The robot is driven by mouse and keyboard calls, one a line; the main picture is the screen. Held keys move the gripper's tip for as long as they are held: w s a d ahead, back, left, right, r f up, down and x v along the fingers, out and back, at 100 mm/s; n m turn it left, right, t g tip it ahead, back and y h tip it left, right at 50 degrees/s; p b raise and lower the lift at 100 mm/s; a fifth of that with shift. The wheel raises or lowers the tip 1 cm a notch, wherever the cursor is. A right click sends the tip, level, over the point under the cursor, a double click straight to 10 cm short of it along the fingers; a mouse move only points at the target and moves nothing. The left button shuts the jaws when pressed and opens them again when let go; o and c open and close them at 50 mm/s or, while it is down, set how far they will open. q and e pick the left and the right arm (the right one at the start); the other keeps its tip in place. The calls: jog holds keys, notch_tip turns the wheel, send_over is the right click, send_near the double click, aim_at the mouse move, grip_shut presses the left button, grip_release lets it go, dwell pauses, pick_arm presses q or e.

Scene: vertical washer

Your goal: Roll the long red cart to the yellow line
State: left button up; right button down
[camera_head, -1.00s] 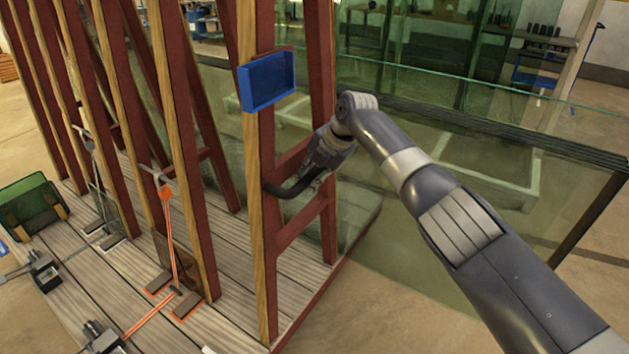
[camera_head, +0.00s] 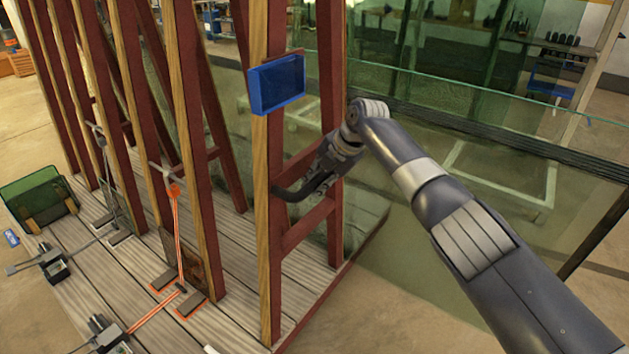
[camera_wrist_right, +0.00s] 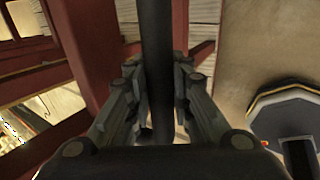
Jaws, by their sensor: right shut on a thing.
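The long red cart (camera_head: 258,190) has a grey plank deck and a row of red and wooden A-frame uprights. It stretches from the near middle to the far left in the head view. My right gripper (camera_head: 303,192) is at its near end frame, shut on a dark handle bar (camera_head: 282,193). In the right wrist view the dark bar (camera_wrist_right: 157,60) runs between the fingers (camera_wrist_right: 160,105), beside a red upright (camera_wrist_right: 88,50). I cannot clearly make out the yellow line in either view. My left gripper is not in view.
A blue tray (camera_head: 277,84) hangs on the near upright. Large glass panels (camera_head: 420,150) stand behind and to the right. Bare floor (camera_head: 400,300) shows at the near right.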

jog(key=shift+s+d+r+p, duration=0.15)
jog(key=shift+d+p, duration=0.4)
jog(key=shift+d, duration=0.35)
jog(key=shift+s+d, duration=0.15)
jog(key=shift+d, duration=0.1)
jog(key=shift+s+d+r, duration=0.2)
jog(key=shift+d+r, duration=0.1)
jog(key=shift+a+r+b, duration=0.35)
jog(key=shift+a+b, duration=0.2)
jog(key=shift+b, duration=0.1)
jog(key=shift+w+a+f, duration=0.1)
jog(key=shift+w+a, duration=0.25)
jog(key=shift+a, duration=0.15)
jog(key=c, duration=1.2)
grip_release()
jog(key=shift+f, duration=0.15)
jog(key=shift+s+f, duration=0.1)
jog(key=shift+d+f, duration=0.1)
